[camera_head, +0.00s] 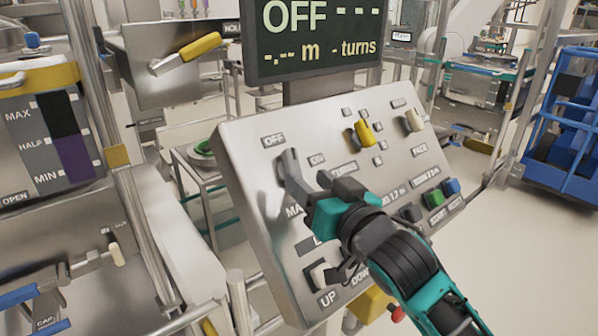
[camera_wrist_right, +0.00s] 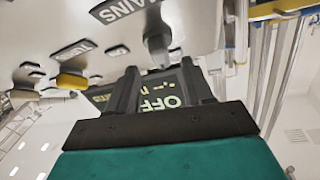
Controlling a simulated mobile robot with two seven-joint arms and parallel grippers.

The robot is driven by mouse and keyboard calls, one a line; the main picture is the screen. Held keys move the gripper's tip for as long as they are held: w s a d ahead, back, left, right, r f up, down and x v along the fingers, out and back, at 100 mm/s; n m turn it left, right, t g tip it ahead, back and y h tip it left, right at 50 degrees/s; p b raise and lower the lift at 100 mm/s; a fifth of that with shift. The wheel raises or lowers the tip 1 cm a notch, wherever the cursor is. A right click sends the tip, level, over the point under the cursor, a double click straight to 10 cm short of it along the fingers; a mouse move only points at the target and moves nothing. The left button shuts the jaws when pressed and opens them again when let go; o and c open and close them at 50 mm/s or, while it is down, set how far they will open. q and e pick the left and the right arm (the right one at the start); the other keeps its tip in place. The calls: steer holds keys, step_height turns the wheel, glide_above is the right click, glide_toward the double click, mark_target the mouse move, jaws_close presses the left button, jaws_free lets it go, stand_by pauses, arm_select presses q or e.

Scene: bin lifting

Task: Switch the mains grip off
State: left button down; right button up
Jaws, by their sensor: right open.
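The mains grip (camera_head: 291,168) is a grey handle on the left part of the sloped metal control panel (camera_head: 243,150). Its upper end points towards the OFF label (camera_head: 273,140), with the ON label to its right. The MAINS label is partly hidden by my gripper in the head view. My right gripper (camera_head: 312,192) is just right of the grip's lower end; I cannot tell whether they touch. In the right wrist view a grey handle (camera_wrist_right: 157,40) stands beyond the open, empty fingers (camera_wrist_right: 157,88). The display (camera_head: 315,35) reads OFF. My left gripper is out of view.
A yellow grip (camera_head: 364,132) and a cream grip (camera_head: 413,120) sit further right on the panel. Green and blue buttons (camera_head: 451,187) are at its lower right, and an UP/DOWN switch (camera_head: 318,274) at its lower left. A metal post (camera_head: 110,140) stands left of the panel.

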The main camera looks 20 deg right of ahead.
mark_target(298, 171)
steer(key=shift+x, duration=2.35)
jaws_close()
steer(key=shift+d+n+y+p, duration=0.15)
steer(key=shift+n+y+p, duration=0.45)
steer(key=shift+n+p, duration=0.35)
steer(key=shift+n+g+y, duration=0.3)
steer(key=shift+n+y, duration=0.5)
steer(key=shift+n, duration=0.25)
jaws_free()
steer(key=shift+s+f, duration=0.1)
